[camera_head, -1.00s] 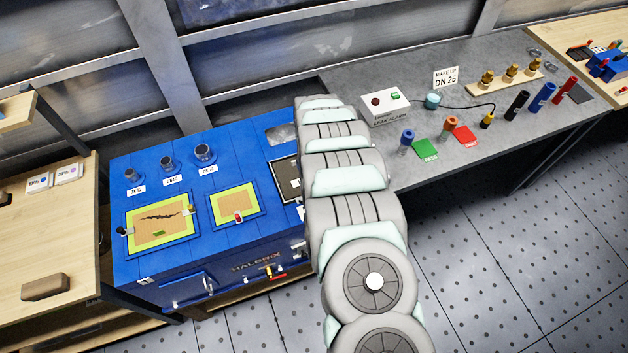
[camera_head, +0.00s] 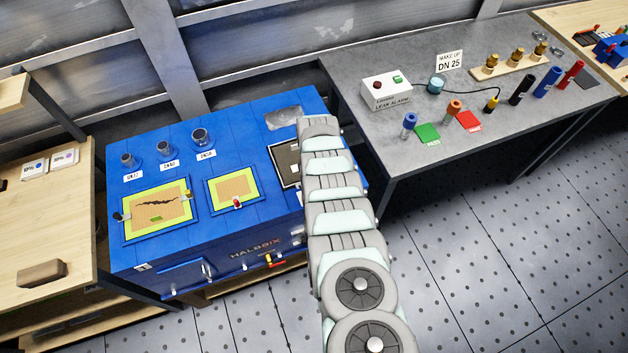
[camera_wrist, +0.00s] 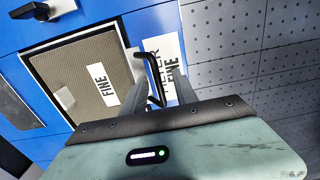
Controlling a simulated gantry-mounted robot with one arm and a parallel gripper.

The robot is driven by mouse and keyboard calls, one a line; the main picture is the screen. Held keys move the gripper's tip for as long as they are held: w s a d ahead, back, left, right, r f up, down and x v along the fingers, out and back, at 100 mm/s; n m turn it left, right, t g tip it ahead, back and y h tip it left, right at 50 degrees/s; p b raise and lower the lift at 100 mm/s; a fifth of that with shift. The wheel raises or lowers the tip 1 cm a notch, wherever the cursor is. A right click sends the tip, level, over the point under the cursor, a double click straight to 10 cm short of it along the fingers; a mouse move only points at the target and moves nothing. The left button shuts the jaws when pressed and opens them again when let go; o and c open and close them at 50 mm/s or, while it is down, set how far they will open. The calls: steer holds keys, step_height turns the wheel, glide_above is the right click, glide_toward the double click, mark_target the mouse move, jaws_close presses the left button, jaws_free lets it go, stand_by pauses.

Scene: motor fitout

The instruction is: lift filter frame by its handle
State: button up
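The filter frame (camera_wrist: 88,78) is a flat panel of brown-grey mesh with a white FINE label, lying in the blue cabinet top. In the head view its dark-edged panel (camera_head: 286,165) is partly hidden behind my arm. Its black bar handle (camera_wrist: 153,76) stands up at the panel's right side in the wrist view. My gripper (camera_wrist: 160,90) is at the handle, with its two grey fingers apart and the handle between them. I cannot tell whether either finger touches it. The gripper is hidden in the head view.
The blue cabinet (camera_head: 226,232) also bears two yellow-edged panels (camera_head: 157,208) and several dark cups (camera_head: 200,137). A grey bench (camera_head: 420,165) at the right holds a leak alarm box (camera_head: 386,91) and coloured cylinders. A wooden table (camera_head: 60,225) stands at the left. Perforated floor is clear in front.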

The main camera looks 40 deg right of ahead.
steer(key=shift+f, duration=0.35)
jaws_close()
stand_by(1.3)
